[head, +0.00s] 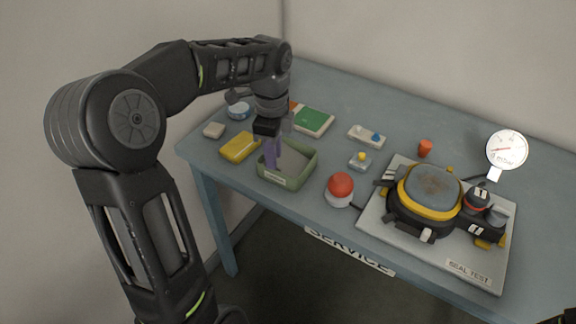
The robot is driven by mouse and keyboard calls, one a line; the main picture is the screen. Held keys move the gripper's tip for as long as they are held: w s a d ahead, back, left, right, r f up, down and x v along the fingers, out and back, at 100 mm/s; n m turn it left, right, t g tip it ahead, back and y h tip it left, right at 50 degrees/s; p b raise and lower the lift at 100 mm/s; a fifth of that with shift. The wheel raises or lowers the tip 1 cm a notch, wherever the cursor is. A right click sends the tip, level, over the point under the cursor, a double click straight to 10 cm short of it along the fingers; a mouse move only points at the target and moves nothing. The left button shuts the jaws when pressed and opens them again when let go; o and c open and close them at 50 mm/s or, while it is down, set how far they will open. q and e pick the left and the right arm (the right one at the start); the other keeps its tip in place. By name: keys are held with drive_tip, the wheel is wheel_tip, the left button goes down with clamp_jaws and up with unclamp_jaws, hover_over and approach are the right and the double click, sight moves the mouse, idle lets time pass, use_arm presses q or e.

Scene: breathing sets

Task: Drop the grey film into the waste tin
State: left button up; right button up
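My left gripper (273,140) points down over a green open-topped container (286,184) with a small label on its front wall, too small to read. This is likely the waste tin. A thin purple-grey strip (270,156) hangs below the dark gripper body and reaches into the container. I cannot tell whether it is the grey film or a finger, or whether the fingers are closed. The container's floor looks pale grey and is partly hidden. No separate grey film shows clearly. My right gripper is not clearly in view; only a dark piece of mine shows at the bottom right corner.
A yellow block (238,147) and a round blue-white tin (238,111) stand left of the container. A red dome button (340,186) stands to its right. A round yellow-rimmed device (431,192) sits on the seal test plate (458,267), near a gauge (507,149).

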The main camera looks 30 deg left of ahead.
use_arm(q)
drive_tip(key=shift+o, duration=0.4)
drive_tip(key=shift+r, duration=0.25)
wheel_tip(320, 180, up, 7)
drive_tip(key=shift+r+p, duration=0.15)
drive_tip(key=shift+p, duration=0.25)
idle(0.5)
